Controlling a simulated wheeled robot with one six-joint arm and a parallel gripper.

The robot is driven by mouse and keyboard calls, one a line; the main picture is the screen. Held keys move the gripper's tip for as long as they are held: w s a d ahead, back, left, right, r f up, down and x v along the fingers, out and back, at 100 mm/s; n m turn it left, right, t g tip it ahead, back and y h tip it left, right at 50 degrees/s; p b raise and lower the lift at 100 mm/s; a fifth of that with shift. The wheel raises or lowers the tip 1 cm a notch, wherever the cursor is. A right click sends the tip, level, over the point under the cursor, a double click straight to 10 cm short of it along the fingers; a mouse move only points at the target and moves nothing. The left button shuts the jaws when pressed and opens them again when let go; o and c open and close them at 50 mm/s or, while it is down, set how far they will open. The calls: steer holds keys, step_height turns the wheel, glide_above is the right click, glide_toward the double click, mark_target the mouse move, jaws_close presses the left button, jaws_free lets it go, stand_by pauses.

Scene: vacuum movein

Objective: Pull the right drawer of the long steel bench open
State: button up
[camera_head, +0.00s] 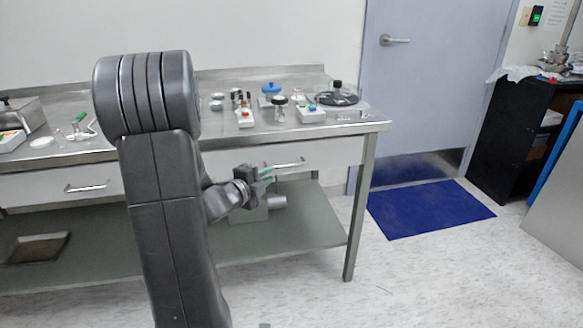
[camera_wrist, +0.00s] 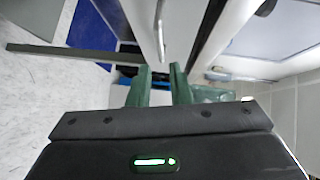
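The long steel bench (camera_head: 225,84) has a pale right drawer (camera_head: 335,153) with a metal bar handle (camera_head: 290,164). The drawer front looks flush with the bench. My gripper (camera_head: 268,174) is in front of this drawer, near the left part of the handle. In the wrist view the handle (camera_wrist: 160,30) runs up from between the tips of the green fingers (camera_wrist: 163,68). The fingers are apart with a gap between them, and no grip on the handle shows. My arm hides the left end of the drawer in the head view.
A left drawer with its own handle (camera_head: 87,187) is beside it. Small lab items, including a black round dish (camera_head: 338,98), stand on the benchtop. A bench leg (camera_head: 358,215) is at the right. A blue mat (camera_head: 430,208) lies before the door; the floor in front is clear.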

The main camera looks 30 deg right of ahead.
mark_target(285, 166)
steer(key=b+x, duration=0.1)
steer(key=x, duration=0.9)
steer(key=shift+c, duration=0.2)
jaws_close()
